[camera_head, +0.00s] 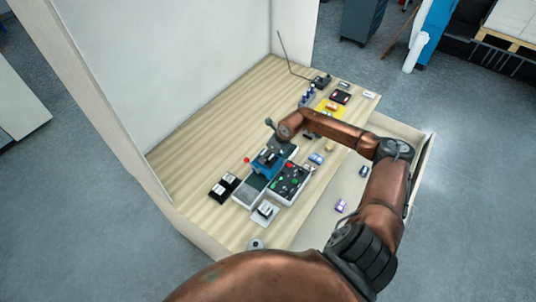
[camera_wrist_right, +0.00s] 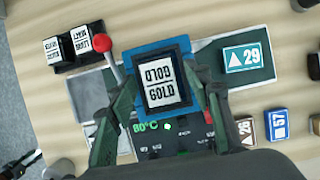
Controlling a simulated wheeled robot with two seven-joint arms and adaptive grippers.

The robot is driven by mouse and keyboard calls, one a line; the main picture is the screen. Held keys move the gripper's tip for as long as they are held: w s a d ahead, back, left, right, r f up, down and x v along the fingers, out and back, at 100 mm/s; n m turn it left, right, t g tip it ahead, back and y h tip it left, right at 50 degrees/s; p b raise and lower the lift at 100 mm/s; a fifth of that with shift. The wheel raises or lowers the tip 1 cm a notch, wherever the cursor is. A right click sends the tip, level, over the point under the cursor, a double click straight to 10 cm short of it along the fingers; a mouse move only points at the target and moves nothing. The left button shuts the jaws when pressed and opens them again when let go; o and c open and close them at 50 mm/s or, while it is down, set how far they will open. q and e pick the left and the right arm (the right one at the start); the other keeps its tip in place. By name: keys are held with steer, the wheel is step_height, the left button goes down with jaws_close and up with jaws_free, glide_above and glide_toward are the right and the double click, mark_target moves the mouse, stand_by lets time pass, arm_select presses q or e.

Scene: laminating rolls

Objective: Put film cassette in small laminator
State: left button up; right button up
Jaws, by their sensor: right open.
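The small laminator (camera_head: 267,162) is a blue-framed unit on the wooden bench, with a red-knobbed lever at its left. In the right wrist view its blue frame (camera_wrist_right: 130,62) surrounds a black film cassette with a white GOLD label (camera_wrist_right: 166,88). The cassette appears seated within the frame; its exact depth is hard to tell. My right gripper (camera_wrist_right: 163,84) is open, with one finger on each side of the cassette. In the head view the right gripper (camera_head: 283,141) is above the laminator, its fingertips hard to make out.
A small 29 card (camera_wrist_right: 246,58) and other numbered blocks (camera_wrist_right: 276,125) lie close by. The left part of the bench is clear.

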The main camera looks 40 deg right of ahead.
steer(key=shift+r, duration=0.2)
steer(key=b+v, duration=0.3)
steer(key=v, duration=0.9)
